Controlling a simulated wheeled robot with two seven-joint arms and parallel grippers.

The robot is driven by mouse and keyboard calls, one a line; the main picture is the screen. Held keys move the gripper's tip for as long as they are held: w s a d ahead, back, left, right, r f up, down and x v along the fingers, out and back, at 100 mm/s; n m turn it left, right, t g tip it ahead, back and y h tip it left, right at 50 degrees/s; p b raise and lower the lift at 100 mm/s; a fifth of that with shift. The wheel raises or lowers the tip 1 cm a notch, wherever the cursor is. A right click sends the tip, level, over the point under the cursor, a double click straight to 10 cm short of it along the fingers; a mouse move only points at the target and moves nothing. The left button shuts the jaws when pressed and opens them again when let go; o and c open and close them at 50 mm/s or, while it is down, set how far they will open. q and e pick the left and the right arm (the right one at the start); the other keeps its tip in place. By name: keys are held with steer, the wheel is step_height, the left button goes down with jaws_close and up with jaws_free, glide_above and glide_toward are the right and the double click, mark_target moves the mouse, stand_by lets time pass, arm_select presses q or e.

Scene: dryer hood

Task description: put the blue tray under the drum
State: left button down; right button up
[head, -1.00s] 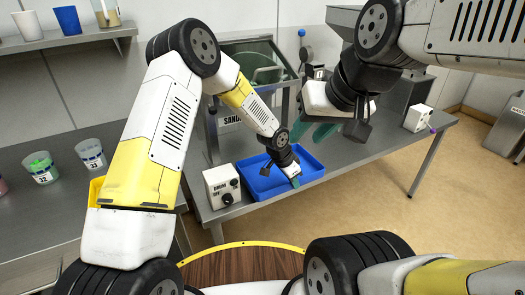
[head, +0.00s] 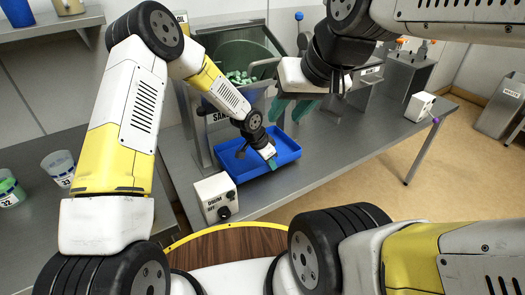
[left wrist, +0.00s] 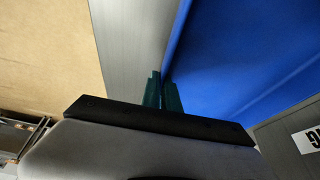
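The blue tray (head: 287,150) lies on the grey metal table in the head view, in front of and below the drum; its left part is partly behind my left arm. The green drum (head: 250,50) sits tilted in its hood, with green pieces at its mouth. My left gripper (head: 270,162) is at the tray's near edge. In the left wrist view its teal fingers (left wrist: 162,92) are close together on the rim of the tray (left wrist: 235,60). My right gripper (head: 292,107) hangs above the table right of the drum, its fingers apart and empty.
A white drum control box (head: 216,198) stands at the table's front left corner. Another white box (head: 420,107) stands at the right end. The table between tray and right box is clear. Numbered cups (head: 60,168) stand on the left bench.

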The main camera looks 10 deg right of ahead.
arm_select(q)
steer(key=shift+s+d+f, duration=0.15)
steer(key=shift+s+f, duration=0.05)
steer(key=shift+f, duration=0.2)
steer(key=shift+w+f, duration=0.1)
steer(key=shift+f, duration=0.75)
steer(key=c, duration=1.6)
jaws_free()
steer(key=shift+f, duration=0.1)
steer(key=v, duration=0.7)
steer(key=shift+r, duration=0.35)
